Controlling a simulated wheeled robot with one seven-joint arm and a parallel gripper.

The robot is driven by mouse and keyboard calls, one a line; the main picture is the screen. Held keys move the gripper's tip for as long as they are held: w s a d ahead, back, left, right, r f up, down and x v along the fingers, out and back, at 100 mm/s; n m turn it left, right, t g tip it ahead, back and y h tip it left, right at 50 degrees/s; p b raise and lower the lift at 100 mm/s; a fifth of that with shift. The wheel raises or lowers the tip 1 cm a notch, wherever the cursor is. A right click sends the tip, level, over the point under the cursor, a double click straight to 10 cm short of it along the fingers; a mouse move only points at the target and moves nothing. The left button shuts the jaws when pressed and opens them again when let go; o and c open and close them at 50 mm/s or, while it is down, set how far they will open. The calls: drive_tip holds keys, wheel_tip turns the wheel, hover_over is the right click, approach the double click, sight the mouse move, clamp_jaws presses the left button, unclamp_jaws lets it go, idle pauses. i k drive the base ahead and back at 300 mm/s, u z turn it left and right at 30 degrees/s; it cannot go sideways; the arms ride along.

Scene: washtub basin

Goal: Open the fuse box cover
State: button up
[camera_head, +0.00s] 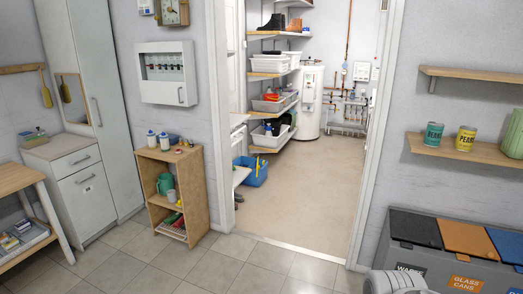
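The white fuse box (160,92) hangs on the grey wall, left of the doorway and above a small wooden shelf unit. A row of fuses or switches shows through an opening or window in its upper half. Its cover has a small upright handle (181,95) at the lower right, and the cover looks shut. My gripper is not in view. A rounded grey-white part at the bottom edge, right of centre, looks like part of my own arm, well away from the fuse box.
The wooden shelf unit (202,200), with bottles on top, stands under the fuse box. A tall cabinet (108,120) and low cabinet (75,165) are at left. Recycling bins (470,262) stand at right below wall shelves. The tiled floor (215,262) in front is clear.

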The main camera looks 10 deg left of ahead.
sight(181, 94)
drive_tip(key=u, duration=0.35)
drive_tip(key=i, duration=2.5)
drive_tip(key=u, duration=1.35)
drive_tip(key=i, duration=1.9)
drive_tip(key=u, duration=0.8)
